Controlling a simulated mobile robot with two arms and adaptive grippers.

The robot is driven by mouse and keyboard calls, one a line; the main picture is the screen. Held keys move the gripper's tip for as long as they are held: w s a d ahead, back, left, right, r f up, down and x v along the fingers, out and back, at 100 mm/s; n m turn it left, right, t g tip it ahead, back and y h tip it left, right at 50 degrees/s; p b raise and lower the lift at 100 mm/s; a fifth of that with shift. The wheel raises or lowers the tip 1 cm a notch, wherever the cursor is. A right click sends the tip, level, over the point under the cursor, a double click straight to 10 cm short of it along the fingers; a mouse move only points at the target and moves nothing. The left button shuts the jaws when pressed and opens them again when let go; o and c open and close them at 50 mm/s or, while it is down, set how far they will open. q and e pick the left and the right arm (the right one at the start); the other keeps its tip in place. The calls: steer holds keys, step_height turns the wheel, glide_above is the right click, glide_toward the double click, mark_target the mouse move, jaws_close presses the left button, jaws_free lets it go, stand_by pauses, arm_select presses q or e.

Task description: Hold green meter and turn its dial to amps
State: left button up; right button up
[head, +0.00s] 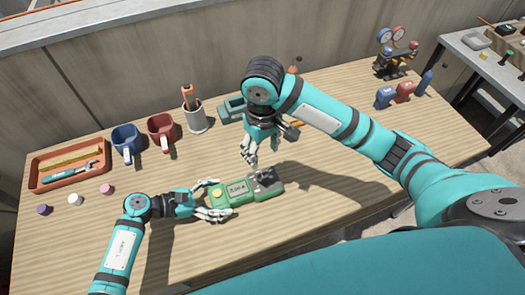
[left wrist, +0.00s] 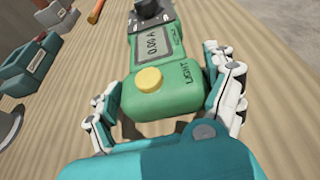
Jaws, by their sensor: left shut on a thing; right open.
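The green meter (head: 240,196) lies face up on the wooden bench, its dark dial end (head: 266,178) pointing right. In the left wrist view its dial (left wrist: 150,10) is cut by the top edge, and its display (left wrist: 154,46) seems to read 0.00 A. A yellow button (left wrist: 149,79) sits below the display. My left gripper (head: 212,202) is shut on the meter's lower end, fingers along both sides. My right gripper (head: 252,163) is open, pointing down just above and left of the dial. I cannot tell whether its fingertips touch the meter.
A grey-teal box (head: 232,108) stands behind my right gripper. A gauge set (head: 391,60) and small bottles (head: 385,96) stand far right. The bench's front left is mostly clear.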

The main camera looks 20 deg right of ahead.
arm_select(q)
steer(key=o, duration=1.4)
steer(key=shift+v, duration=4.55)
steer(key=shift+f, duration=0.1)
